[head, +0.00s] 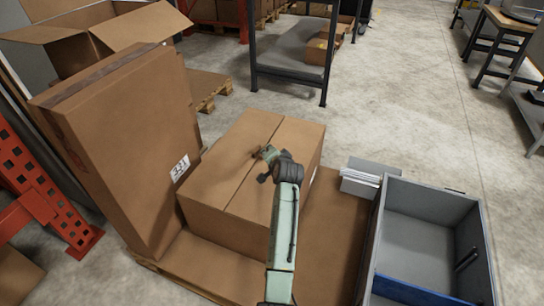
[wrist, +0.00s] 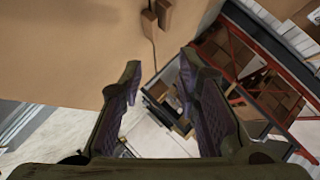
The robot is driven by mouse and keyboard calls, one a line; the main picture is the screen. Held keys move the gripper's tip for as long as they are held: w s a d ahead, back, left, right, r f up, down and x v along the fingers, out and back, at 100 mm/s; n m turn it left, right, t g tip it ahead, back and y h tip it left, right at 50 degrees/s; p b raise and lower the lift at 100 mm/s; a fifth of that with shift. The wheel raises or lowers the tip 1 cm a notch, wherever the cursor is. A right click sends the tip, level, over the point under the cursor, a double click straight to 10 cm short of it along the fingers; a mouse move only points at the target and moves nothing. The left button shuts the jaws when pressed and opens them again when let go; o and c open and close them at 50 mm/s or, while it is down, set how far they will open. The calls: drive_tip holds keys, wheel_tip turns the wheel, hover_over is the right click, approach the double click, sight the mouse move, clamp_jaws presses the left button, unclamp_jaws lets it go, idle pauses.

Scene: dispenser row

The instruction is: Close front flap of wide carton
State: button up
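A wide brown carton (head: 238,185) stands in the middle of the head view. Its top looks flat, with one seam across it, and I see no raised flap on it. My arm crosses its right part and hides some of its top and side. My gripper (head: 266,155) appears over the carton's top near the seam; I cannot tell whether it touches. In the wrist view my gripper (wrist: 161,64) has its two fingers spread apart with nothing between them. A plain brown surface (wrist: 70,50), like cardboard, fills the upper left there; I cannot tell which carton it is.
A tall narrow carton (head: 130,140) stands upright at the left. Behind it is an open carton (head: 90,40) with raised flaps. A grey bin (head: 425,225) with a blue edge is at the right. Clear concrete floor (head: 410,110) lies beyond.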

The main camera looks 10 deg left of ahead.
drive_tip(key=shift+v, duration=1.05)
drive_tip(key=shift+a, duration=0.1)
